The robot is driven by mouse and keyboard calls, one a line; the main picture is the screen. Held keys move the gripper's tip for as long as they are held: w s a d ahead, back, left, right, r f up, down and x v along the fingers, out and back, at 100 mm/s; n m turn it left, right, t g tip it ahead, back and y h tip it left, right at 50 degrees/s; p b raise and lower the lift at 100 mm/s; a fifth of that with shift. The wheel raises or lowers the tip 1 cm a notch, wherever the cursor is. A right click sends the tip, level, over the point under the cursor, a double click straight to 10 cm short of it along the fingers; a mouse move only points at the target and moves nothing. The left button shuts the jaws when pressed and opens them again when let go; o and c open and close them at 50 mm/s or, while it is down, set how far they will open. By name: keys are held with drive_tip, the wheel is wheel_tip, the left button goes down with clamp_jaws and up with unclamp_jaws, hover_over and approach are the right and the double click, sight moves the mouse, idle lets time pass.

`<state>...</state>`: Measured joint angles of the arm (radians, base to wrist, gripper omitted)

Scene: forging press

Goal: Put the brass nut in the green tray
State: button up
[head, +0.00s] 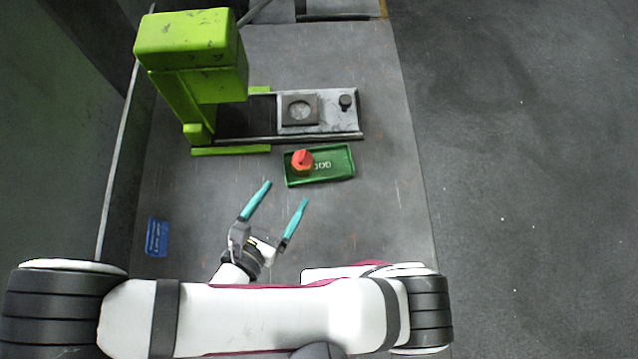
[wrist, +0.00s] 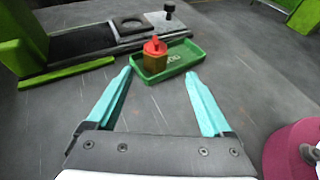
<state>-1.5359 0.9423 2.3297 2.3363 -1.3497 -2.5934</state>
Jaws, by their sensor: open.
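The green tray (head: 342,171) lies on the bench in front of the press. A brass-orange six-sided nut with a red piece on top (head: 302,162) stands upright inside the tray, at its left end. The wrist view shows the nut (wrist: 154,62) within the tray (wrist: 187,56). My gripper (head: 286,192) is open and empty, with teal fingers pointing toward the tray. Its fingertips are just short of the tray's near edge, with the nut beyond them and apart from both in the picture. In the wrist view the gripper (wrist: 158,73) has clear space between its fingers.
A green press (head: 190,45) stands behind, on the left. Its grey slide plate (head: 328,115) carries a square die (head: 300,110) and a black knob (head: 346,101). A blue label (head: 157,237) is at the bench's left. The bench right of the tray is clear.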

drive_tip(key=w+a+m+g+y, duration=0.1)
drive_tip(key=a+m, duration=0.1)
drive_tip(key=m, duration=0.1)
drive_tip(key=w+a+m+g+y, duration=0.1)
drive_tip(key=m, duration=0.2)
drive_tip(key=w+a+m+g+y, duration=0.2)
drive_tip(key=m, duration=0.1)
drive_tip(key=shift+a+f, duration=0.3)
drive_tip(key=shift+f, duration=0.05)
drive_tip(key=w+a+r+m+g+y, duration=0.2)
drive_tip(key=w+a+r+m+y, duration=0.15)
drive_tip(key=m, duration=0.25)
drive_tip(key=s+d+r+m+g+y, duration=0.35)
drive_tip(key=d+r+m, duration=0.25)
drive_tip(key=r+m, duration=0.35)
drive_tip(key=s+d+r+m+g+h, duration=0.1)
drive_tip(key=s+d+r+m, duration=0.1)
drive_tip(key=s+d+m, duration=0.3)
drive_tip(key=s+d+r+m+g+h, duration=0.2)
drive_tip(key=s+d+m, duration=0.3)
drive_tip(key=d, duration=0.5)
drive_tip(key=shift+s+d+r+m, duration=0.3)
drive_tip(key=shift+s+r+m, duration=0.05)
drive_tip(key=shift+m, duration=0.3)
drive_tip(key=shift+c, duration=0.2)
